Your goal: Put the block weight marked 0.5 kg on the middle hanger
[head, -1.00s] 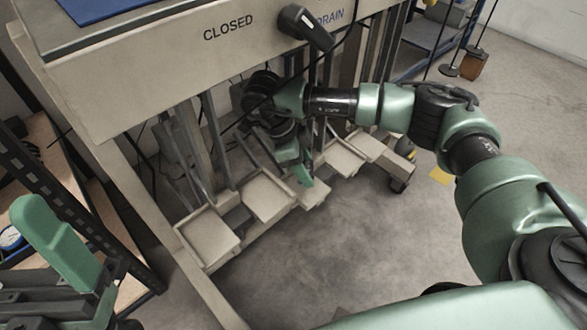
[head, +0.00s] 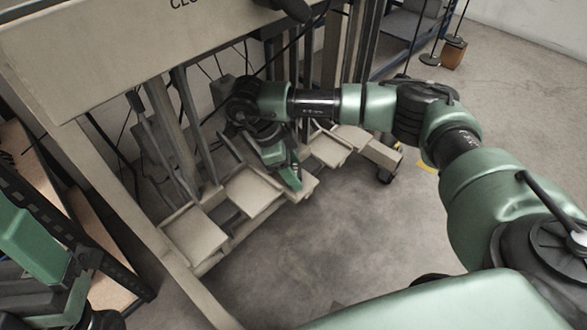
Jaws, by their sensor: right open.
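My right gripper (head: 284,168) is open, pointing down over the row of cream pedals, close above one near the row's middle. Whether it touches that pedal I cannot tell. Nothing shows between its fingers. Two thin dark hangers show at the upper right: one ends in a dark round plate (head: 430,59), and the other carries a brown block (head: 454,53). No marking can be read on the block. I cannot make out which hanger is the middle one, nor any weight marked 0.5 kg. My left gripper (head: 38,250) is partly in view at the lower left; its opening is unclear.
Cream pedals (head: 194,234) stand in a row under a beige bench (head: 100,60) with a slanted leg at the left. A blue-framed shelf (head: 408,27) stands at the back. The grey floor at right is clear.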

